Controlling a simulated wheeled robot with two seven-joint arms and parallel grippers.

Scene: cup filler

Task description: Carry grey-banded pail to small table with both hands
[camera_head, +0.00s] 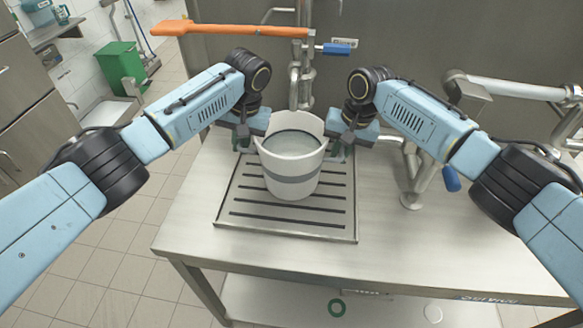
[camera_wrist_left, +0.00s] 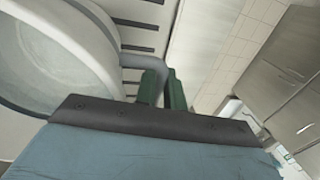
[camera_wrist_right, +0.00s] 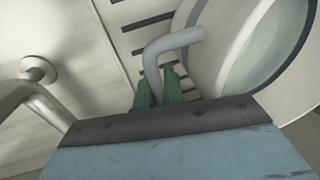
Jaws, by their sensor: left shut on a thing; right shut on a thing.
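The grey-banded pail (camera_head: 292,166) is white with a grey band and stands upright over the slotted drain tray (camera_head: 240,205) on the steel counter. It holds something pale up near the rim, likely liquid. My left gripper (camera_head: 243,143) is at the pail's left side, shut on a grey handle (camera_wrist_left: 133,61) seen in the left wrist view. My right gripper (camera_head: 338,148) is at the right side, shut on the other grey handle (camera_wrist_right: 170,43) seen in the right wrist view. I cannot tell whether the pail touches the tray. The small table is not recognisable in view.
A steel tap (camera_head: 298,85) rises right behind the pail, with an orange lever (camera_head: 230,30) and a blue handle (camera_head: 337,48) above. Another pipe fixture (camera_head: 411,190) stands on the counter to the right. A green bin (camera_head: 122,66) stands at far left; the tiled floor (camera_head: 150,235) left of the counter is clear.

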